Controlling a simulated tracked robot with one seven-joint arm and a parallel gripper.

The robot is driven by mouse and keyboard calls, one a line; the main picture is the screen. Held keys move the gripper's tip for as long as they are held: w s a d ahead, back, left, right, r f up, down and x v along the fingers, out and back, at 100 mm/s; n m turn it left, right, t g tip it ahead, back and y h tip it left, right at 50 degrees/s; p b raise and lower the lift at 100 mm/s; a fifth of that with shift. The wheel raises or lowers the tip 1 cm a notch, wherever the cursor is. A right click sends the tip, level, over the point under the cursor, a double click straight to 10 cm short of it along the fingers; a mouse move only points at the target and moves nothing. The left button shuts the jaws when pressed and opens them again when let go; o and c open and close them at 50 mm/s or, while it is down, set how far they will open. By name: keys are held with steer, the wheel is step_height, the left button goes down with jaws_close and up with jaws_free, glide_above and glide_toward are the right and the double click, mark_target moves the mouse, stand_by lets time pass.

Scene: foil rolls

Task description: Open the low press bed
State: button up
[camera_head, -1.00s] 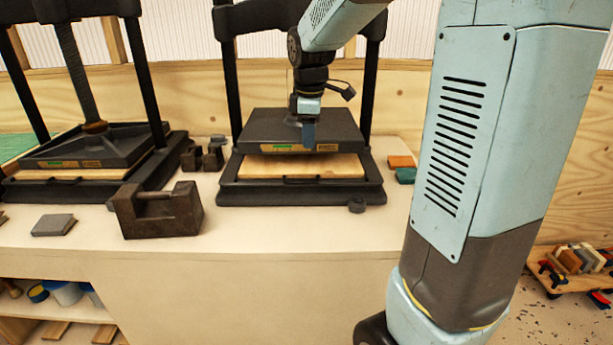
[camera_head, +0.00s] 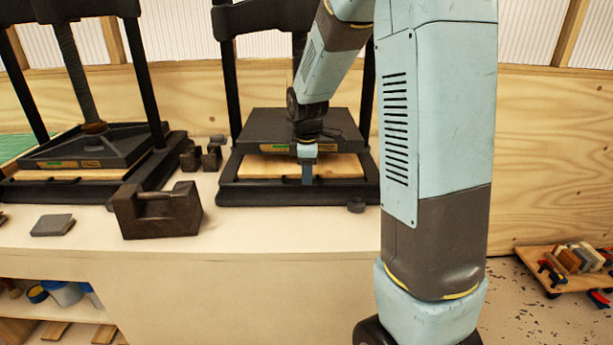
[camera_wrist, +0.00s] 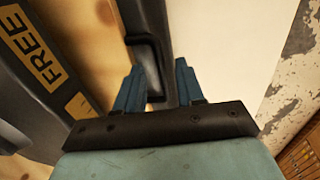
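The right press (camera_head: 228,90) has a dark platen (camera_head: 265,125) raised above a low bed with a pale wooden board (camera_head: 262,167). The bed's black front edge also shows in the wrist view (camera_wrist: 152,14), with a dark bar handle (camera_wrist: 152,62) on it. My gripper (camera_head: 308,176) is low at the front of this bed, pointing down. In the wrist view its two blue fingers (camera_wrist: 157,75) are apart, with part of the handle between them. I cannot tell whether they touch it. The bed sits under the platen. In the head view my gripper partly hides the handle.
A second press (camera_head: 90,150) stands at the left with its platen low. A dark metal block (camera_head: 158,210) and a grey plate (camera_head: 52,225) lie on the bench. The bench front (camera_head: 290,225) before the right press is mostly clear. A wheeled board (camera_head: 570,268) stands on the floor right.

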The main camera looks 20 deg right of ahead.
steer(key=shift+w+f, duration=0.15)
steer(key=shift+f, duration=0.75)
steer(key=shift+c, duration=0.5)
jaws_close()
